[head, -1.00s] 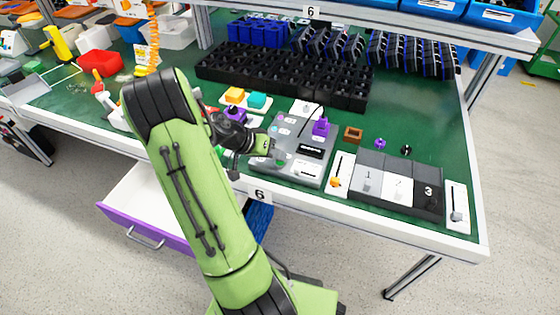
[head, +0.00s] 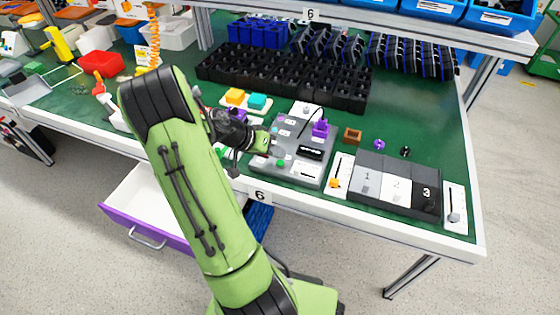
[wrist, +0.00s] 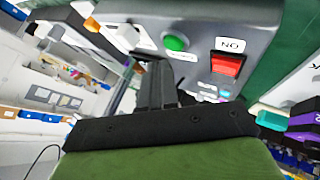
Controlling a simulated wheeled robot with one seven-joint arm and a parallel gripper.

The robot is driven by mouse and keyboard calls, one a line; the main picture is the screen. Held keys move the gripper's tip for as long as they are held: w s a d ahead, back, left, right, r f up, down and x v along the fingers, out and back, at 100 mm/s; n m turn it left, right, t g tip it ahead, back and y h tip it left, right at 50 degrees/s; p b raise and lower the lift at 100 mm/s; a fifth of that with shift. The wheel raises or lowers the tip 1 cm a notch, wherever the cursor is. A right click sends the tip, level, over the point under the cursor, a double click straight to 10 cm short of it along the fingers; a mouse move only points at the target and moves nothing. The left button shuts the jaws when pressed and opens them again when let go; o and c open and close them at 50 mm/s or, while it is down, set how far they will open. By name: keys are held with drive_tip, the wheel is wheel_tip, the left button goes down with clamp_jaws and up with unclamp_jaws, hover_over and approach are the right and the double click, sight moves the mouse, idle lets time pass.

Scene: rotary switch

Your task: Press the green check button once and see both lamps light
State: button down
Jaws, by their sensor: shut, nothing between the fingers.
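The grey control box (head: 305,172) stands on the green bench top near its front edge. Its green button (head: 281,162) is on the left front part of the top. The green button (wrist: 176,43) is also clear in the wrist view, just beyond my fingertips. My gripper (wrist: 160,80) is shut and empty; its fingers point at the box and look apart from the button. In the head view my gripper (head: 268,142) is over the box's left edge, partly hidden by my arm. I cannot make out whether any lamp is lit.
A red rocker switch (wrist: 227,63) sits beside the green button. A purple part (head: 320,128) stands on the box. Numbered grey and white bins (head: 398,186) are to the right, black racks (head: 285,78) behind. An open drawer (head: 150,205) juts out below the bench.

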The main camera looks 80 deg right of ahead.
sight(276, 162)
wheel_tip(276, 162, up, 5)
drive_tip(key=p, duration=0.3)
drive_tip(key=shift+f, duration=0.1)
idle(0.6)
drive_tip(key=w+a+r+n+t+y+p, duration=0.1)
drive_tip(key=w+a+r+n+t+p, duration=0.1)
drive_tip(key=w+a+r+n+t, duration=0.45)
drive_tip(key=w+a+r+n+t+p, duration=0.25)
drive_tip(key=w+a+r, duration=0.5)
drive_tip(key=a, duration=0.65)
drive_tip(key=s+a+r+n+t+y+p, duration=0.1)
drive_tip(key=s+a+r+n+t+y, duration=0.1)
drive_tip(key=a+n, duration=0.3)
drive_tip(key=s+a+r+n+t+y+p, duration=0.1)
drive_tip(key=a+r+n, duration=0.4)
drive_tip(key=a, duration=0.9)
drive_tip(key=s+t+y, duration=0.1)
drive_tip(key=s, duration=0.1)
drive_tip(key=shift+s+n, duration=0.35)
drive_tip(key=shift+n, duration=0.05)
